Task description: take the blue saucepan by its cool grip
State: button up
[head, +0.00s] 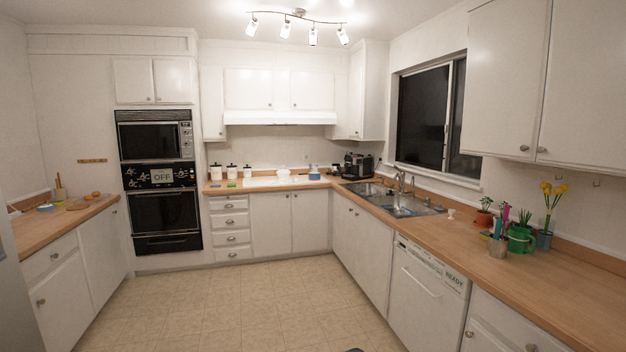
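A small blue item (314,174) stands on the back counter, just right of the white cooktop (262,181). It may be the blue saucepan, but it is too small to tell, and I cannot make out a grip on it. Another flat blue item (46,208) lies on the left counter; its kind is also unclear.
Wall ovens (160,208) with an OFF sign stand at the back left. A sink (395,197) and a coffee machine (358,166) are on the right counter, with potted plants (520,238) nearer. The tiled floor (240,300) between the counters is clear.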

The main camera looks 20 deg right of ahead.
aim_at(312, 177)
jog(key=z, duration=0.05)
jog(key=i, duration=2.65)
jog(key=z, duration=0.25)
jog(key=i, duration=2.2)
jog(key=z, duration=0.45)
jog(key=i, duration=3.1)
jog(key=z, duration=0.2)
